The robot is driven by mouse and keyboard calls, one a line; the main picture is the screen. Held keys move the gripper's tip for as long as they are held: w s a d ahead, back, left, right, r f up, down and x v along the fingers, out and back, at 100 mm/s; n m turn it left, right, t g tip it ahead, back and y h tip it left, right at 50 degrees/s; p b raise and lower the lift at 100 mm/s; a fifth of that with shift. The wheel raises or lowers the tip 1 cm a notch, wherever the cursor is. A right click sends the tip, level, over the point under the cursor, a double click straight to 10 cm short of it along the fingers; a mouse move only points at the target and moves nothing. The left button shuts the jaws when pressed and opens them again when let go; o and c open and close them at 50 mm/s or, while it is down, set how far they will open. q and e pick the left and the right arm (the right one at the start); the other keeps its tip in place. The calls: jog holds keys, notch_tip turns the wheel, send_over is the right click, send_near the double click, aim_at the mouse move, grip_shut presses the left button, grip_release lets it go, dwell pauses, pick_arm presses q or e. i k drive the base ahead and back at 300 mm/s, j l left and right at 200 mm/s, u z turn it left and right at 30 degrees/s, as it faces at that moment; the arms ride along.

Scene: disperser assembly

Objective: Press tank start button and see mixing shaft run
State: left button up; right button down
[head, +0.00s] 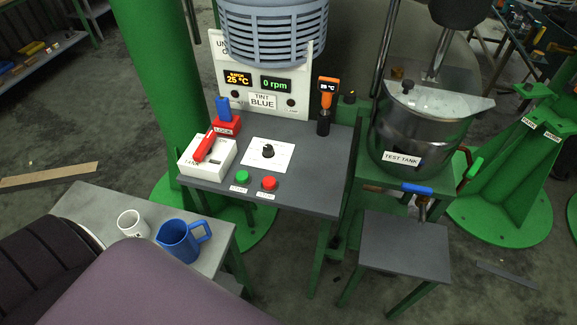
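A green button (243,177) and a red button (269,183) sit side by side at the front of the grey control table (312,195). Small labels lie in front of both, too small to read. The steel test tank (420,135) stands on a green stand at the right, labelled "TEST TANK", with a partly clear lid (425,100). A metal shaft (438,55) comes down from a dark head to the tank; its lower end is hidden. The panel's display (276,85) reads 0 rpm, and another (238,79) reads 25 °C. Neither gripper is in view.
A blue jug (180,241) and white cup (132,224) stand lower left. A low grey table (405,250) is bare.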

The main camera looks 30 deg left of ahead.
aim_at(243, 176)
jog(key=u, duration=1.25)
